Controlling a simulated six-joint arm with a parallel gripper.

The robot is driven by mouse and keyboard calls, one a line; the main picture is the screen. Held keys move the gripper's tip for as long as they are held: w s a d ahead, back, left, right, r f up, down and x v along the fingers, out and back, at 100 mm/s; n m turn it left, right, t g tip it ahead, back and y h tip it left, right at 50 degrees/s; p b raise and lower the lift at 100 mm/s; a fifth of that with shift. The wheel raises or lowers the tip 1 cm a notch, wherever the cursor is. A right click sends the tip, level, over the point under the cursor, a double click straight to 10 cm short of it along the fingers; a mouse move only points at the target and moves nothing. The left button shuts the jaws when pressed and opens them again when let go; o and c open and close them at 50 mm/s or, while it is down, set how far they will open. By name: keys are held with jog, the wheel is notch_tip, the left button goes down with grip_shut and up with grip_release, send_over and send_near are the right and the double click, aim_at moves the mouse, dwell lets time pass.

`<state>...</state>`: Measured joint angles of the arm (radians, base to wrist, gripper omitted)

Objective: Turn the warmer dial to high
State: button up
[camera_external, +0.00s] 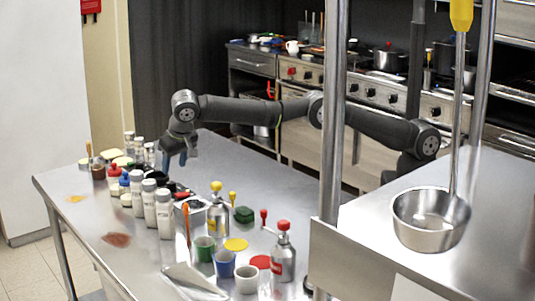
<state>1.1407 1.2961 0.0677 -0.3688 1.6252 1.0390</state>
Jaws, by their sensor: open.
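My gripper (174,161) points down over the left part of the steel table, just behind the row of white-capped bottles. Its fingers are open, and nothing shows between them. Dark and red items lie below it, too small to make out. I cannot pick out a warmer dial for certain. The range (372,92) along the back wall has several round knobs, far from the gripper.
White-capped bottles (164,213) stand close in front of the gripper. Small cups (224,263), metal pump bottles (283,258) and a scoop (193,281) crowd the table's front.

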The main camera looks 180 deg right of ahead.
dwell(0.3)
jog(key=w+n+t+h, duration=0.2)
jog(key=w+n+t, duration=0.3)
jog(key=n, duration=0.2)
jog(key=n+h, duration=0.2)
jog(key=h, duration=0.6)
send_near(173, 182)
jog(key=x, duration=1)
jog(key=shift+w+d+f, duration=0.1)
jog(key=shift+d, duration=0.2)
jog(key=shift+c, duration=0.6)
